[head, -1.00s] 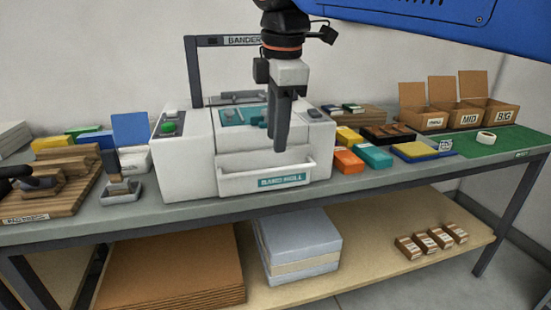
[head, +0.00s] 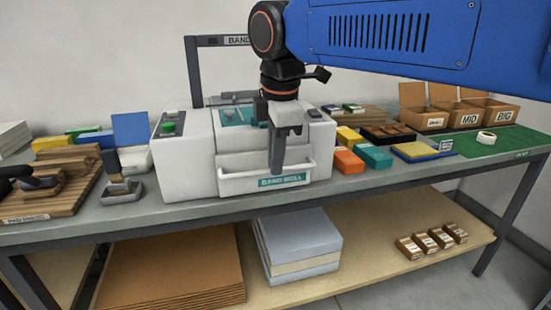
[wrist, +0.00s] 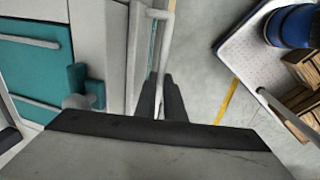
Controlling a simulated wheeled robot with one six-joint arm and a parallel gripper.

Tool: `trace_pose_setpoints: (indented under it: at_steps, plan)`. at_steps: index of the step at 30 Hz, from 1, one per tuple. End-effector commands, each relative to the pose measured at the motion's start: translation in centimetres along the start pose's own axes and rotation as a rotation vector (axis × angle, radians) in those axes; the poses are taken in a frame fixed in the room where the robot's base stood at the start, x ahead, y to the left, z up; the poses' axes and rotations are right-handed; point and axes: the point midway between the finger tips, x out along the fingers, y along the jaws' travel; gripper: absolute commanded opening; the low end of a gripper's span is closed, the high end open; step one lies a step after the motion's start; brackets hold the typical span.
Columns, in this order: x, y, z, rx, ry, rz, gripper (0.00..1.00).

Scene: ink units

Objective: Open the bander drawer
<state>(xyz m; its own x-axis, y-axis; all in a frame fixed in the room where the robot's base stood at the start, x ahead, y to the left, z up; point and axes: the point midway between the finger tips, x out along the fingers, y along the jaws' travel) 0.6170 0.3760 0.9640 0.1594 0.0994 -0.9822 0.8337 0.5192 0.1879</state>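The bander (head: 185,165) is a white machine on the bench with teal panels on top. Its drawer front (head: 232,168), labelled "BAND ROLL", is on the near side and looks shut. A white bar handle (head: 238,175) runs across it; it also shows in the wrist view (wrist: 167,40). My gripper (head: 275,168) points down in front of the drawer, fingertips at about handle height. In the wrist view its two dark fingers (wrist: 162,84) stand a little apart, the handle bar running toward the gap between them. Contact with the handle cannot be made out.
Orange and teal boxes (head: 374,157) sit right of the bander, with cardboard bins (head: 425,122) farther back. A wooden board (head: 65,200) with tools lies to the left. The bench's front edge runs just before the drawer. The lower shelf holds stacked sheets (head: 300,245).

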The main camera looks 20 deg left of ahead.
Motion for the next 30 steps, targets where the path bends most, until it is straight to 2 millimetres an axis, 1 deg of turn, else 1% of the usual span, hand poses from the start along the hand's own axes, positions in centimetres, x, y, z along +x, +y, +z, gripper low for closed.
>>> trace_pose_setpoints:
  at_steps: [7, 11, 14, 17, 24, 30]
  plan:
    - [-0.1, -0.1, 0.0, 0.000, 0.000, 0.001, 0.00]
    - [-0.2, -1.1, 0.0, -0.002, 0.000, 0.000, 0.00]
    - [-0.6, -2.5, -0.1, -0.002, 0.001, 0.001, 0.00]
    - [-0.9, -4.5, -0.1, -0.002, 0.001, 0.001, 0.00]
    - [-1.9, -9.8, -0.1, -0.003, 0.001, 0.001, 0.00]
    - [-2.6, -13.3, -0.1, -0.002, 0.000, 0.001, 0.00]
